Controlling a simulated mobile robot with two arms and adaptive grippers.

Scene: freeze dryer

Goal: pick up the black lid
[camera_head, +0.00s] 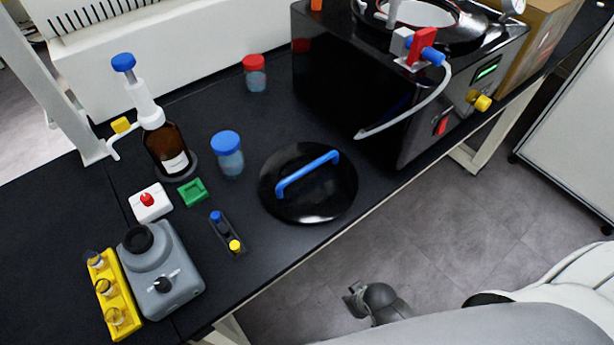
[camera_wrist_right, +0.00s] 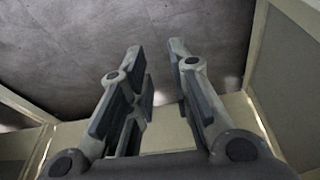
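The black lid (camera_head: 335,199) is a round, glossy disc with a blue bar handle (camera_head: 307,172) on top. It lies flat on the black bench near the front edge, left of the freeze dryer, and no gripper touches it. My right gripper (camera_head: 353,300) is below and to the right of the lid in the head view, off the bench with floor behind it. The right wrist view shows its fingers (camera_wrist_right: 158,58) apart with nothing between them. The lid does not show in that view. My left gripper is not in view.
The black freeze dryer (camera_head: 345,90) stands right of the lid, with a white hose (camera_head: 410,116) hanging towards it. Left of the lid are a blue-capped jar (camera_head: 229,157), a small dark holder (camera_head: 229,236), a brown bottle (camera_head: 168,148) and a grey device (camera_head: 160,270).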

